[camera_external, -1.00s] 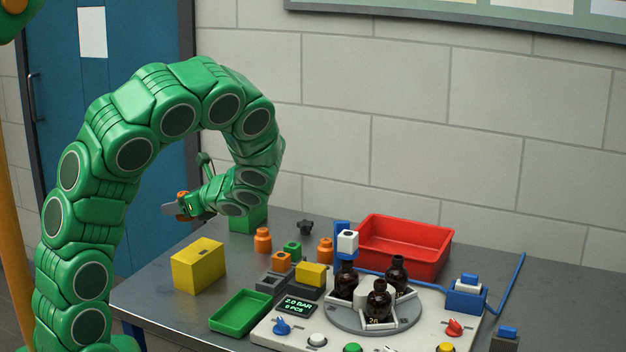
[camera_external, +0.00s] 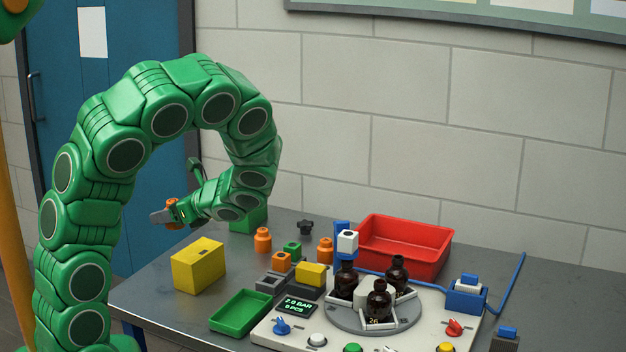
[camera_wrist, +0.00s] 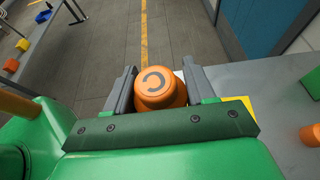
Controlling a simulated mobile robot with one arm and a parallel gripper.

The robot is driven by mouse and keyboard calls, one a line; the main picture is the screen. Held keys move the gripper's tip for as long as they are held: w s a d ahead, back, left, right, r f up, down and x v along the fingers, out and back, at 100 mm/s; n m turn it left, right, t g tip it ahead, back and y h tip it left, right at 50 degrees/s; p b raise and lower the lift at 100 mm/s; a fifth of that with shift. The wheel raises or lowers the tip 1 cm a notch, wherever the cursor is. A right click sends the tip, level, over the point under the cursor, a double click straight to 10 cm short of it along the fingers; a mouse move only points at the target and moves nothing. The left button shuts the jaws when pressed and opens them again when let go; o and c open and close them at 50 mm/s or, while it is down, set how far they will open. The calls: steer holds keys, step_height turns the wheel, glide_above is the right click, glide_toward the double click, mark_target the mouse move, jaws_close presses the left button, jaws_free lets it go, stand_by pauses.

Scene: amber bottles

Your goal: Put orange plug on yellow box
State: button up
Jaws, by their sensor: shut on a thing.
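My gripper (camera_external: 170,214) is shut on an orange plug (camera_external: 172,203), raised at the far left, past the table's left edge. In the wrist view the plug (camera_wrist: 160,88) sits between the two grey fingers of my gripper (camera_wrist: 159,82), its round end with a dark C-shaped mark facing the camera. The yellow box (camera_external: 196,268) stands on the table at the left, below and to the right of my gripper. A dark slot shows in its top. In the wrist view part of a yellow surface (camera_wrist: 246,102) shows right of the fingers, partly hidden by my gripper.
A green block (camera_external: 250,220) stands behind the box. A green tray (camera_external: 240,311), a red bin (camera_external: 403,247) and a turntable with dark bottles (camera_external: 378,300) lie further right.

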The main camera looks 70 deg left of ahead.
glide_above(193, 250)
steer(key=s, duration=0.1)
steer(key=f, duration=0.6)
steer(key=shift+d+f, duration=0.15)
steer(key=shift+d, duration=0.05)
steer(key=shift+w+a+f, duration=0.25)
steer(key=shift+a+f, duration=0.2)
steer(key=shift+f, duration=1.85)
steer(key=shift+f, duration=0.1)
steer(key=o, duration=1.1)
steer(key=shift+w+d+r, duration=0.2)
steer(key=shift+w+r, duration=0.05)
steer(key=shift+w, duration=0.05)
steer(key=v, duration=1.1)
steer(key=shift+w+d, duration=0.1)
steer(key=shift+d, duration=0.1)
